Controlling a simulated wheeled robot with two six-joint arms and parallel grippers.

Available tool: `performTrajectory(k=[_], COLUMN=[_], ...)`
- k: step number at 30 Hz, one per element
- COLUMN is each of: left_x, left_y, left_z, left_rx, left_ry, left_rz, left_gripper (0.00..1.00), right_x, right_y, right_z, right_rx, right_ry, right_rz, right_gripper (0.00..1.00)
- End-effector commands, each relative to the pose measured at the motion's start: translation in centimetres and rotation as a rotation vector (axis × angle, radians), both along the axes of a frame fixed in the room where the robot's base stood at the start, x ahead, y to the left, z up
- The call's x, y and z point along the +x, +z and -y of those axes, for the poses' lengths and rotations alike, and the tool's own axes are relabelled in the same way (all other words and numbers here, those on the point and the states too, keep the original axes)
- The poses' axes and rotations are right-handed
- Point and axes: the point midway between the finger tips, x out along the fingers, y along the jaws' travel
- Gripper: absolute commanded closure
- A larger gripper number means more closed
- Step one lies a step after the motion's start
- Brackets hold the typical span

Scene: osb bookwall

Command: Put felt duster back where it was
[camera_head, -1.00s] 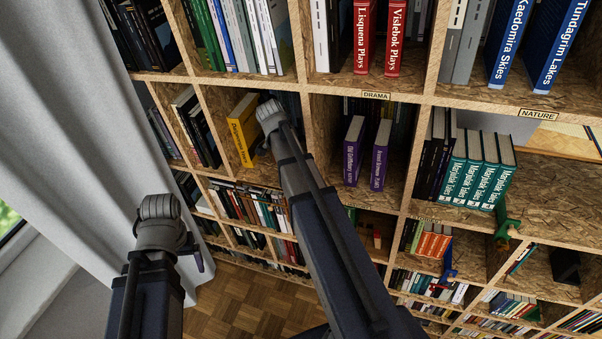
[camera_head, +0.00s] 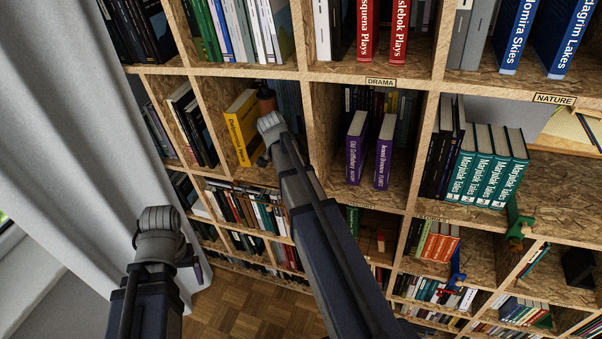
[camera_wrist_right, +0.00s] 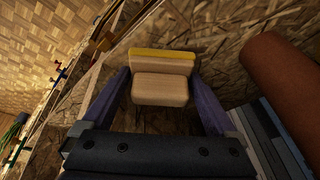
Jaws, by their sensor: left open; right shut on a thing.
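The felt duster (camera_wrist_right: 160,90) shows in the right wrist view as a pale wooden block with a yellow strip along its far edge. My right gripper (camera_wrist_right: 160,84) is shut on it, one finger at each side. In the head view my right arm reaches into a cubby with a yellow book, and its wrist hides the duster there. My left gripper (camera_head: 192,258) is open, apart from the shelves at lower left, with its jaws only partly seen.
The yellow book (camera_head: 241,127) stands left of my right wrist. A brown cylinder (camera_head: 266,99) stands just behind it and looms at right in the wrist view (camera_wrist_right: 285,95). Grey-blue books (camera_wrist_right: 275,140) are close by. Cubby walls flank the arm; a curtain (camera_head: 70,130) hangs left.

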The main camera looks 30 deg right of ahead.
Motion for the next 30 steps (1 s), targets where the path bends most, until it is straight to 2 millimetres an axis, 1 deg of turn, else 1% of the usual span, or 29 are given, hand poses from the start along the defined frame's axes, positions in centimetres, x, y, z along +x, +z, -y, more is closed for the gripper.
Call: performTrajectory(k=[4,10,11,12,13,23,26,30], left_x=[0.0,0.0,0.0,0.0,0.0,0.0,0.0,0.0], left_y=[0.0,-0.6,-0.6,-0.5,-0.5,-0.2,0.3,1.5], left_z=[0.0,0.0,0.0,0.0,0.0,0.0,0.0,0.0], left_rx=[0.0,0.0,0.0,0.0,0.0,0.0,0.0,0.0], left_ry=[0.0,0.0,0.0,0.0,0.0,0.0,0.0,0.0], left_rz=[0.0,0.0,0.0,0.0,0.0,0.0,0.0,0.0], left_gripper=[0.15,0.15,0.15,0.15,0.15,0.15,0.15,0.15], right_x=[0.0,0.0,0.0,0.0,0.0,0.0,0.0,0.0], right_y=[0.0,-0.6,-0.6,-0.5,-0.5,-0.2,0.3,1.5], right_z=[0.0,0.0,0.0,0.0,0.0,0.0,0.0,-0.4], right_rx=[0.0,0.0,0.0,0.0,0.0,0.0,0.0,0.0], right_ry=[0.0,0.0,0.0,0.0,0.0,0.0,0.0,0.001], right_rz=[0.0,0.0,0.0,0.0,0.0,0.0,0.0,0.0], right_gripper=[0.59,0.59,0.06,0.02,0.0,0.0,0.0,0.0])
